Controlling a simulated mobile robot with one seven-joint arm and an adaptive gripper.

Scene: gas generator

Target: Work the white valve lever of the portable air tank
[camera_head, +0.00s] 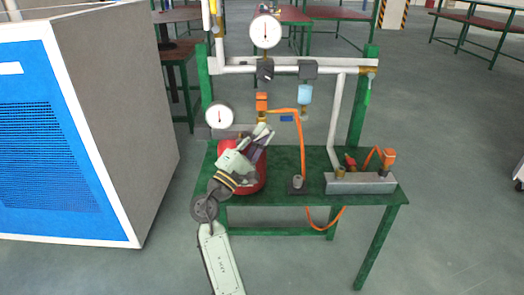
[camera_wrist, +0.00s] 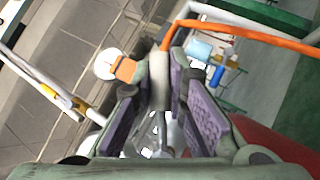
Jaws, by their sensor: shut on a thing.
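The portable air tank (camera_head: 254,183) is red and stands on the green table, partly covered by my gripper (camera_head: 262,137). Its red side also shows at the lower right of the wrist view (camera_wrist: 285,150). In the wrist view my gripper (camera_wrist: 160,105) has its two purple pads on either side of a pale grey upright piece (camera_wrist: 158,72), which looks like the valve lever. The fingers are closed on it. In the head view the lever is hidden behind the fingers, and its exact angle cannot be told.
A round gauge (camera_head: 218,115) is close to my gripper's left. An orange hose (camera_head: 301,150) and a pipe frame (camera_head: 336,120) stand to the right and behind. A metal block (camera_head: 360,183) sits on the green table (camera_head: 270,199). A large blue-fronted cabinet (camera_head: 60,125) stands left.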

